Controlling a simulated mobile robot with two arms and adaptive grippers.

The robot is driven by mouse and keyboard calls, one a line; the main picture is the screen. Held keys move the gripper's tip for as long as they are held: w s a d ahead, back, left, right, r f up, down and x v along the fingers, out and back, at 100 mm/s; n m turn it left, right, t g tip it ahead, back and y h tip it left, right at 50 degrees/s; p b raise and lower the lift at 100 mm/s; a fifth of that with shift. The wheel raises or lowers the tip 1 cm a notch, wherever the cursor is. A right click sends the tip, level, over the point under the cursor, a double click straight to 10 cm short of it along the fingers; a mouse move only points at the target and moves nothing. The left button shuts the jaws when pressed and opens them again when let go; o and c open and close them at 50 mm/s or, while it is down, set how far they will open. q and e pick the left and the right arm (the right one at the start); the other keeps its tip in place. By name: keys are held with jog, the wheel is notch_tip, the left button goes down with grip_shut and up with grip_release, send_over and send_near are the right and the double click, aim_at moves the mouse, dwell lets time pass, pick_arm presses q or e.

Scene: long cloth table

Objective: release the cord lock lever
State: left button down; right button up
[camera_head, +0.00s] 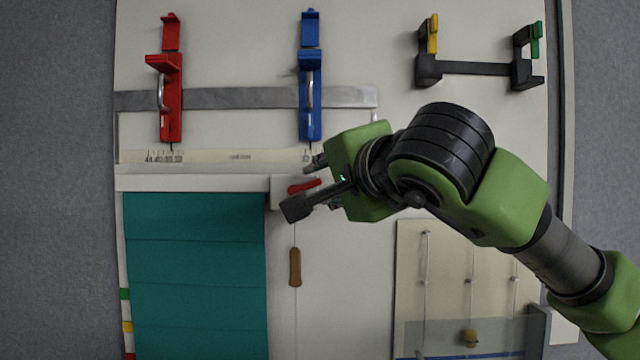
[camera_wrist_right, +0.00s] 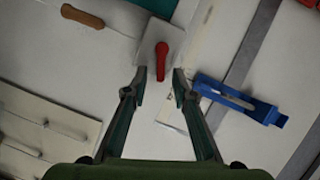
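The cord lock lever is a small red lever (camera_head: 303,187) on a pale mounting block (camera_head: 280,192) at the top right corner of the teal blind (camera_head: 195,270). My right gripper (camera_head: 308,184) is open, with one finger above the lever and one below it in the head view. In the right wrist view the red lever (camera_wrist_right: 161,60) lies just ahead of and between the two open fingertips (camera_wrist_right: 158,82). I cannot tell whether either finger touches it. A cord hangs below the block with a wooden handle (camera_head: 295,267). My left gripper is not in view.
A red clamp (camera_head: 171,100) and a blue clamp (camera_head: 310,115) sit on a metal rail (camera_head: 235,97) above. A black bracket bar (camera_head: 475,68) with yellow and green levers is at upper right. A panel with vertical cords (camera_head: 410,270) is at lower right.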

jog(key=v, duration=1.1)
jog(key=shift+s+d, duration=0.1)
